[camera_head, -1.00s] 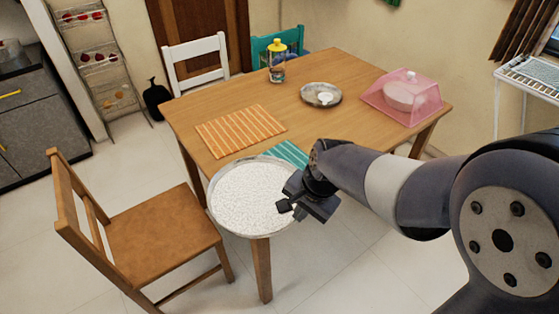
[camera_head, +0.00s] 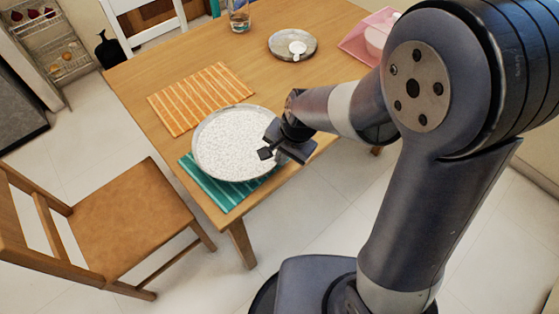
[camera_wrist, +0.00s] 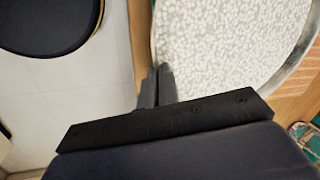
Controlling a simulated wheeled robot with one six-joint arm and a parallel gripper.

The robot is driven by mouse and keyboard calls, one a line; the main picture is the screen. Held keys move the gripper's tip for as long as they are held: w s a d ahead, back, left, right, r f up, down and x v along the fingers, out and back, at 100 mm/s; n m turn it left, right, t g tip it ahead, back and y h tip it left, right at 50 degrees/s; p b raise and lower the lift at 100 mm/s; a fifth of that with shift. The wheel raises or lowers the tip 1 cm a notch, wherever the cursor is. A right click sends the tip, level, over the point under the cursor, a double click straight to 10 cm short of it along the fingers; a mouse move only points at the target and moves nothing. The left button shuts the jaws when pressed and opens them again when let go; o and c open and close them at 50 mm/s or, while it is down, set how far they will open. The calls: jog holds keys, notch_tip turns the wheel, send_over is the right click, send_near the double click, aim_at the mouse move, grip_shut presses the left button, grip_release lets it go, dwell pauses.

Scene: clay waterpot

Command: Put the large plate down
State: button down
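The large plate (camera_head: 232,143) is round, white and speckled with a grey rim. In the head view it is above the teal striped placemat (camera_head: 222,190) at the table's near corner and covers much of it. I cannot tell whether it touches the mat. My gripper (camera_head: 266,153) is at the plate's right edge, with its fingers closed on the rim. In the wrist view the plate (camera_wrist: 225,45) fills the upper right, and the fingers (camera_wrist: 156,88) are together at its edge.
An orange striped placemat (camera_head: 200,97) lies bare behind the plate. A smaller grey plate (camera_head: 292,45) with a white item, a glass (camera_head: 239,18) and a pink cover (camera_head: 370,35) stand farther back. A wooden chair (camera_head: 130,220) is at the left.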

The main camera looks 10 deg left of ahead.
jog(key=shift+f, duration=1.7)
jog(key=shift+f+b, duration=0.15)
jog(key=shift+b, duration=0.25)
jog(key=c, duration=1.7)
grip_release()
jog(key=p+v, duration=0.2)
jog(key=v, duration=1)
jog(key=shift+r, duration=0.2)
jog(key=shift+f, duration=0.1)
